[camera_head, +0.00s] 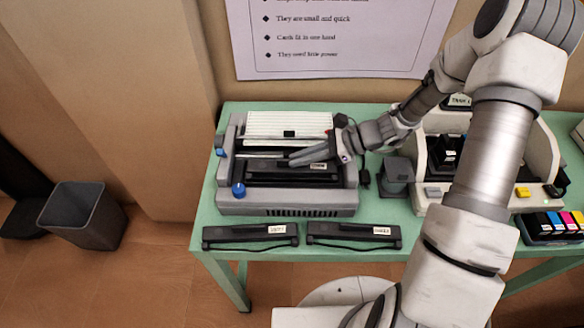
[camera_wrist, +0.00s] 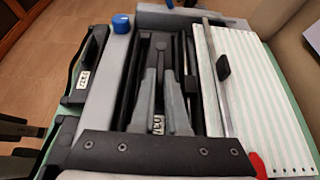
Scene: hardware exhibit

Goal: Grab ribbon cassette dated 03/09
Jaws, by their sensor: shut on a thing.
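A black ribbon cassette (camera_head: 290,172) with a small white label lies in the open bay of the grey printer (camera_head: 285,211). Its label (camera_wrist: 157,125) shows between my fingers in the wrist view. My gripper (camera_head: 293,161) reaches in from the right and is shut on this cassette; the fingers hide part of it. In the wrist view my gripper (camera_wrist: 161,50) points along the bay. Two more black cassettes, a left one (camera_head: 250,237) and a right one (camera_head: 354,236), lie on the green table in front of the printer. The dates are too small to read surely.
Striped paper (camera_head: 288,124) stands behind the bay. A blue knob (camera_head: 238,190) is at the printer's left front. To the right are a small grey block (camera_head: 397,176), a second opened machine (camera_head: 541,150) and a colour cartridge set (camera_head: 551,227). A bin (camera_head: 84,215) stands on the floor.

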